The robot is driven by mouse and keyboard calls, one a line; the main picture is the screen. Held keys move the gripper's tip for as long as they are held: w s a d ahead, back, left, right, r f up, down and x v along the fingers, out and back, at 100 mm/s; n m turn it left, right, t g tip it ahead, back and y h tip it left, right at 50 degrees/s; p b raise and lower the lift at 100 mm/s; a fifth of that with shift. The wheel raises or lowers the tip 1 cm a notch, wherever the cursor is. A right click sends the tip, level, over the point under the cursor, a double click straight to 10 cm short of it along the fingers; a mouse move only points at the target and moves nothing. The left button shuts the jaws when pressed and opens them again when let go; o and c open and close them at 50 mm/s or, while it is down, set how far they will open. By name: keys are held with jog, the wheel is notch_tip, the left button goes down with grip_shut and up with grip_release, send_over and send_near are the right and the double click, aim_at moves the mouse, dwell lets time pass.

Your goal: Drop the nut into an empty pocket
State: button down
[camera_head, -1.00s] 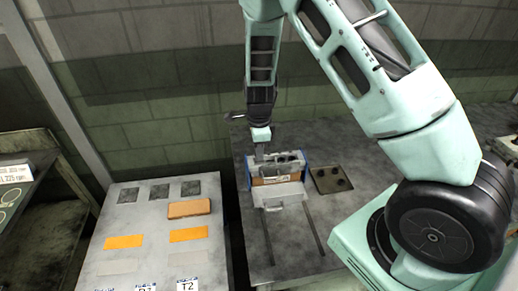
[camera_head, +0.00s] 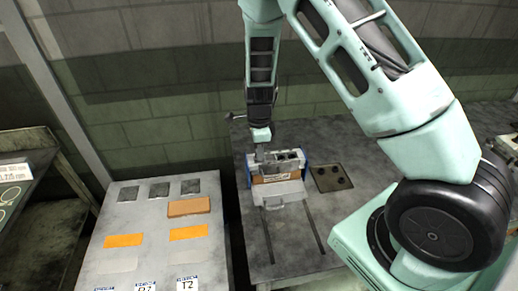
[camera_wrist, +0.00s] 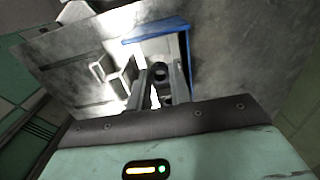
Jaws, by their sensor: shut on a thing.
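My gripper (camera_head: 262,156) points down at the left part of a grey fixture (camera_head: 286,170) with blue sides and an orange-brown front. In the wrist view the gripper's two fingers (camera_wrist: 160,90) are close together over the fixture, whose blue edge (camera_wrist: 155,33) shows. A small dark round piece (camera_wrist: 160,70) shows between or just beyond the fingers; it may be the nut, but I cannot tell for sure. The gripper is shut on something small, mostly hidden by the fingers. Dark openings show in the fixture's top (camera_head: 291,154); I cannot tell which pockets are empty.
A dark plate with several round knobs or holes (camera_head: 331,178) lies right of the fixture. A grey table (camera_head: 125,221) to the left holds an orange-brown block (camera_head: 188,206), orange patches and dark squares. Two slots run along the bench (camera_head: 289,243) in front of the fixture.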

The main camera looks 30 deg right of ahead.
jog(key=shift+f, duration=0.35)
jog(key=c, duration=1.2)
grip_release()
notch_tip(320, 180, up, 17)
jog(key=b, duration=0.2)
jog(key=shift+r+b, duration=0.2)
jog(key=shift+b, duration=0.1)
